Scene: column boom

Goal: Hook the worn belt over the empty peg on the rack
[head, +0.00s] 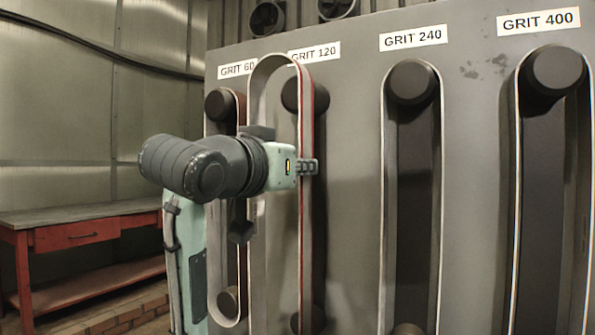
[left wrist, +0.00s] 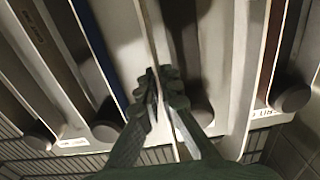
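The worn belt (head: 256,100) is a long grey loop with a red edge. Its rounded top stands above and left of the GRIT 120 peg (head: 290,95). The belt's right strand crosses in front of that peg, which shows on both sides of the strand, so the belt is not around it. No other belt shows on this peg. My left gripper (head: 307,167) is closed on the right strand below the peg. In the left wrist view, a thin strand runs between the fingertips of my left gripper (left wrist: 163,92). My right gripper is not in view.
The grey rack panel (head: 350,150) carries belts on its GRIT 60 peg (head: 220,104), GRIT 240 peg (head: 412,82) and GRIT 400 peg (head: 553,72). Lower rollers sit beneath, including one at GRIT 60 (head: 228,300). A red workbench (head: 80,234) stands at the left.

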